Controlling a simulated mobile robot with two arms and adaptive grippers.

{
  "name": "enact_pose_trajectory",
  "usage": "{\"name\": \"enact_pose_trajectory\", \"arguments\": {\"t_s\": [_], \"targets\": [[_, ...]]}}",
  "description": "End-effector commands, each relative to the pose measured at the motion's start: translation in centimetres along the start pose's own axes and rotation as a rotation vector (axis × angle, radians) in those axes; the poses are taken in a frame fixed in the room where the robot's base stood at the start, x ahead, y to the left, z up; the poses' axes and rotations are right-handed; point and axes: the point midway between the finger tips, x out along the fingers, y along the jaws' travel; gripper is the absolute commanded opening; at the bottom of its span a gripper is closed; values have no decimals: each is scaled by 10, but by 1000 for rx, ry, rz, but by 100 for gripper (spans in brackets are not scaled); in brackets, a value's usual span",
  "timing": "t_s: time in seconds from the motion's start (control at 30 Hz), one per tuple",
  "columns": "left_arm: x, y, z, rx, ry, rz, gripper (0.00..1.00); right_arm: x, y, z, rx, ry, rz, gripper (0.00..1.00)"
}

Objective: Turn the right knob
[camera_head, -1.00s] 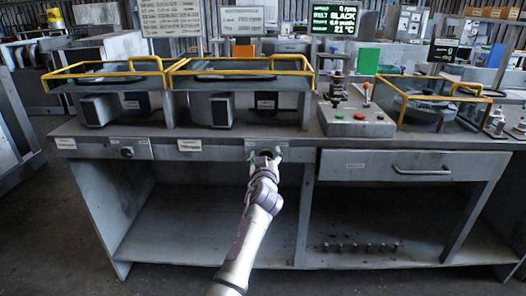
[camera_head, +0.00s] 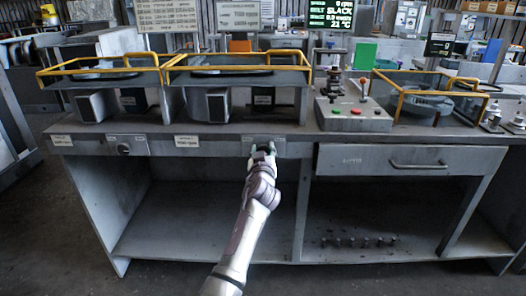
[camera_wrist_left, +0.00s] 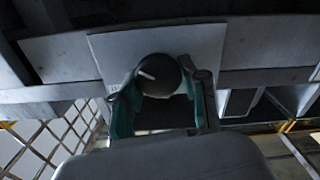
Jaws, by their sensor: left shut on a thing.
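The right knob is a dark round knob (camera_wrist_left: 158,75) with a white pointer line, on a pale plate of the bench front. In the left wrist view it sits between the two fingers of my left gripper (camera_wrist_left: 162,98), one on each side. The pointer line lies toward the upper left of the knob in that view. In the head view my left gripper (camera_head: 263,150) is at the bench front and covers most of this knob. The left gripper is shut on the knob. The left knob (camera_head: 123,149) sits free on the same front panel. My right gripper is not in view.
The bench (camera_head: 230,145) has open shelves below and a drawer with a handle (camera_head: 419,166) to the right. Yellow guard rails (camera_head: 240,69) stand on top. A control box (camera_head: 352,115) with red and green buttons stands right of them. Several small parts (camera_head: 358,242) lie on the lower shelf.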

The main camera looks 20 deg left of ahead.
Motion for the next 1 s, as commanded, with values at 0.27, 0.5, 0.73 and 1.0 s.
{"name": "enact_pose_trajectory", "arguments": {"t_s": [0.27, 0.5, 0.73, 1.0], "targets": [[0, 1, 0, 166, 1, 1, 9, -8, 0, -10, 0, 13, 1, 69], [0, 2, 0, 355, 1, 1, 9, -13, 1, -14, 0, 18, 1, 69], [0, 3, 0, 505, 0, 0, 9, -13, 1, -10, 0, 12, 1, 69], [0, 3, 1, 604, 0, 0, 9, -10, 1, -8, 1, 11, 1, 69]]}}
